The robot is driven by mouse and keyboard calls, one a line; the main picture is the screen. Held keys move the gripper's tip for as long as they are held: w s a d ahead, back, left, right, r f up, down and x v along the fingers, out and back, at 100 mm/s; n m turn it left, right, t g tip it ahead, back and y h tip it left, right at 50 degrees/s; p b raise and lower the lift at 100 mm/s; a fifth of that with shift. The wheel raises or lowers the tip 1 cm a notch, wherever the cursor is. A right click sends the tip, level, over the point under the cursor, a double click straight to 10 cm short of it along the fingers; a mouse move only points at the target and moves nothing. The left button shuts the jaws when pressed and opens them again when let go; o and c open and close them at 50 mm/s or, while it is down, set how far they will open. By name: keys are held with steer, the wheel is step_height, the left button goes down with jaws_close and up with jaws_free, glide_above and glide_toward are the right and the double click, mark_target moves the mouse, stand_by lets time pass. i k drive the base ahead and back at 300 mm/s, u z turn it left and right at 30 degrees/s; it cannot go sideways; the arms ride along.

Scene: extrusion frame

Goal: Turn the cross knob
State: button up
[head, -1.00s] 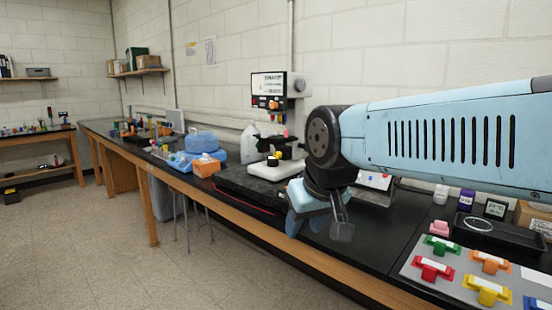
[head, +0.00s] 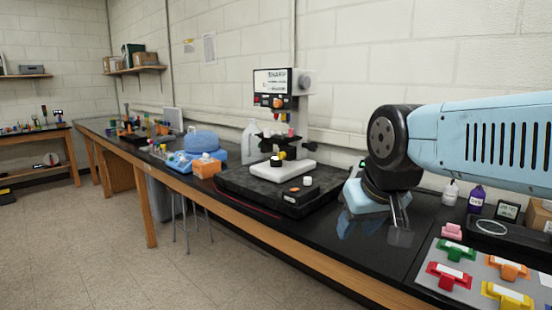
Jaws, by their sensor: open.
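Several coloured, cross-like raised pieces sit on a grey board at the right front of the bench in the head view: a green one (head: 453,250), a red one (head: 449,275), an orange one (head: 508,269) and a yellow one (head: 507,295). I cannot tell whether any of them is the cross knob. My gripper (head: 386,228) points down over the black bench, left of the board and apart from it. Its fingers are apart, with nothing seen between them.
A microscope-like instrument (head: 292,168) on a black slab (head: 235,181) stands left of my gripper. A black tray (head: 490,229), a purple-labelled bottle (head: 476,199) and a small display (head: 507,211) stand behind the board. Bare black bench (head: 355,248) lies in front of my gripper.

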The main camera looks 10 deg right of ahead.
mark_target(281, 155)
steer(key=z, duration=0.05)
steer(key=i, duration=1)
steer(key=u, duration=0.1)
